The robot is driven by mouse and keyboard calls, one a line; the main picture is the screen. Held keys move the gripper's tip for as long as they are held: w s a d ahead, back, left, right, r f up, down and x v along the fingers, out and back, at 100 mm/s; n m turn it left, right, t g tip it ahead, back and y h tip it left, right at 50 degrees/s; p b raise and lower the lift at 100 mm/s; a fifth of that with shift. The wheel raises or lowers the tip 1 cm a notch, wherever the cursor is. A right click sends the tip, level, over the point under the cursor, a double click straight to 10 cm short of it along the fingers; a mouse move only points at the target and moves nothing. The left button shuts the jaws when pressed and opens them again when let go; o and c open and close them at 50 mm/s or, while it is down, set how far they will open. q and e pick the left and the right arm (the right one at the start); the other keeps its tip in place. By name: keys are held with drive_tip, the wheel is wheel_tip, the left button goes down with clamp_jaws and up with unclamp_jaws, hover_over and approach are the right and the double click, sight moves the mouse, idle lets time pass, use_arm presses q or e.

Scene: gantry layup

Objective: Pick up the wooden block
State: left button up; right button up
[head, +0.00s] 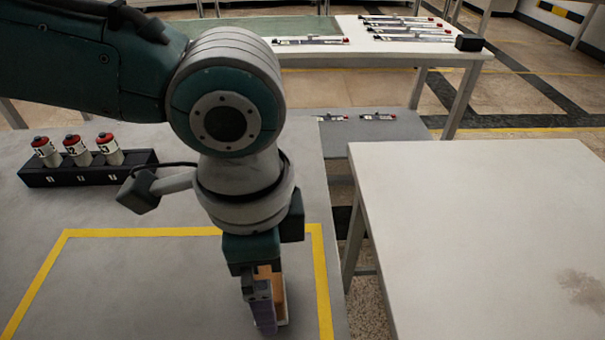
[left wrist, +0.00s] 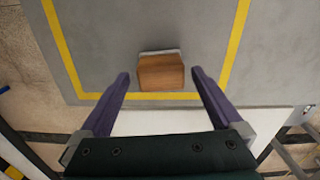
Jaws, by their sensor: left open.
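The wooden block (left wrist: 161,74) is brown, with a pale grey strip along its far edge in the left wrist view. It lies inside the yellow-taped area of the grey table. My left gripper (left wrist: 160,76) is open, with its purple fingers on either side of the block in that view and a gap on each side. In the head view, the left gripper (head: 264,315) points down over the block (head: 279,290), which is mostly hidden behind it. I cannot tell the height of the fingertips. My right gripper is not in view.
A black rack (head: 88,168) with red-capped bottles stands at the left on the grey table (head: 190,280). A bare white table (head: 480,240) is at the right, across a gap. Another white table (head: 400,50) at the back holds several slim tools. Yellow tape (head: 322,280) borders the work area.

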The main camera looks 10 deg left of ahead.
use_arm(q)
wheel_tip(320, 180, down, 2)
drive_tip(key=shift+c, duration=0.2)
drive_tip(key=c, duration=1.3)
drive_tip(key=shift+c, duration=0.2)
drive_tip(key=shift+r, duration=0.1)
